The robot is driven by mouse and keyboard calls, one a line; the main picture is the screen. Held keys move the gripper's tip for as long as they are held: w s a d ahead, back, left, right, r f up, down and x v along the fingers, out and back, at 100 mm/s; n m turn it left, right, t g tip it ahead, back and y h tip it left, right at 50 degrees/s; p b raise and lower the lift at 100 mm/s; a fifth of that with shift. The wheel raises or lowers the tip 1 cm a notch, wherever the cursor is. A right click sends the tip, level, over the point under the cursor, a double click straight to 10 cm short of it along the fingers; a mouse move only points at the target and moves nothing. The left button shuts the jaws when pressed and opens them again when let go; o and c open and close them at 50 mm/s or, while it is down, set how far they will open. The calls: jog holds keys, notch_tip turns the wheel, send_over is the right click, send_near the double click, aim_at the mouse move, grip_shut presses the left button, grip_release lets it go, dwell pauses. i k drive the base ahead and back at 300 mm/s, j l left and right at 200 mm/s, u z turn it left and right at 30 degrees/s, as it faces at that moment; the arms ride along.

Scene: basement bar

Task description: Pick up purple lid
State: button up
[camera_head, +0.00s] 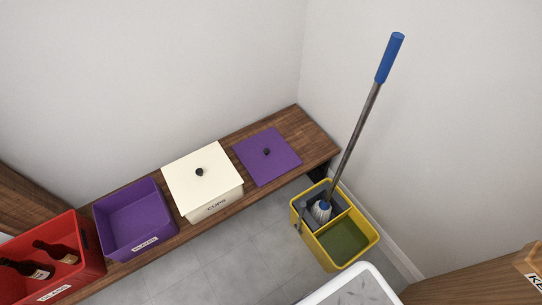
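The purple lid (280,163) is a flat square with a small black knob (267,152) in its middle. It lies flat on the wooden shelf (314,143), near the shelf's right end. It sits to the right of the white box, with a narrow gap between them. An open purple box (128,226), labelled on its front and empty, stands on the same shelf to the left of the white box. My gripper is not in view.
A white lidded box (203,192) labelled CUPS stands between lid and purple box. A red crate (80,278) with bottles is far left. A yellow mop bucket (322,241) with a blue-handled mop (363,113) leaning up stands right of the shelf. Grey floor shows in front.

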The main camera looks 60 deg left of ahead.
aim_at(266, 156)
jog(key=u, duration=3.35)
jog(key=z, duration=1.3)
jog(key=i+j+u, duration=0.1)
jog(key=u, duration=0.15)
jog(key=i+j+u, duration=0.1)
jog(key=i+u, duration=0.15)
jog(key=i, duration=0.05)
